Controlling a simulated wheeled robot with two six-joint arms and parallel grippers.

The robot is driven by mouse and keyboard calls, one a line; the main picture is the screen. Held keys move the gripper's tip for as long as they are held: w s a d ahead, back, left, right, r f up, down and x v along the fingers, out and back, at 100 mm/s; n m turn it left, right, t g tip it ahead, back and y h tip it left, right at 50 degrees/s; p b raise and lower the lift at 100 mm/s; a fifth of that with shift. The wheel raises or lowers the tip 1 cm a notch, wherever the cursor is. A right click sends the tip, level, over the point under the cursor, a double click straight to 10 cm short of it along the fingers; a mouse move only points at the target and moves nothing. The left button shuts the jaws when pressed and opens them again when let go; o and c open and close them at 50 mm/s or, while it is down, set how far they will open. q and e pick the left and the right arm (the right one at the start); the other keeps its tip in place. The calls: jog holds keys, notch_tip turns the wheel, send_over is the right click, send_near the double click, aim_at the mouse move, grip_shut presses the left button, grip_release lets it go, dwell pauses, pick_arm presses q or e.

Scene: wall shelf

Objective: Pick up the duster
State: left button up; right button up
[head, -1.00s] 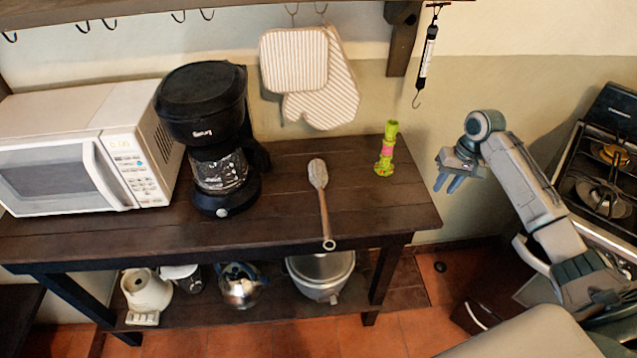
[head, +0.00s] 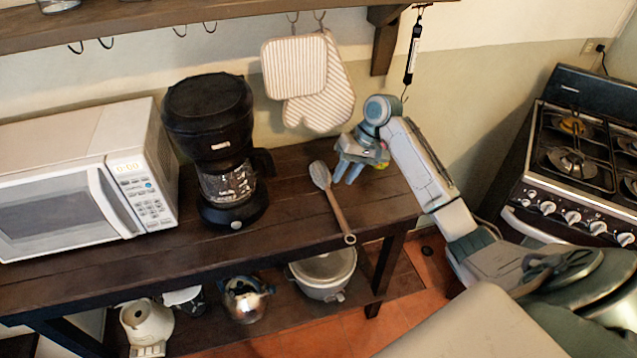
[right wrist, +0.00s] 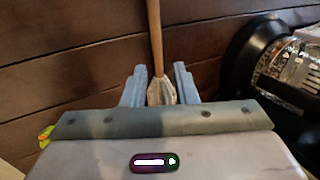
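The duster, with a grey head and a long wooden handle (head: 338,212), lies on the dark wooden table (head: 280,232), its handle end reaching the front edge. My right gripper (head: 347,174) is open and empty; in the head view it is just right of the duster's head. In the right wrist view, the duster's head (right wrist: 161,92) shows between the two blue fingers, with its handle running away from the gripper. The fingers look apart from it; I cannot tell how high they are above it. My left gripper is not in view.
A black coffee maker (head: 211,120) stands left of the duster, with a white microwave (head: 60,200) further left. Striped mitts (head: 320,90) hang above. A stove (head: 575,150) stands at the right.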

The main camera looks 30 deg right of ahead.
aim_at(333, 197)
notch_tip(333, 197, down, 2)
jog(key=shift+a, duration=0.15)
jog(key=p+x, duration=0.2)
jog(key=x, duration=0.3)
jog(key=shift+w+a+r, duration=0.1)
jog(key=shift+f, duration=0.35)
jog(key=shift+c, duration=0.5)
grip_shut()
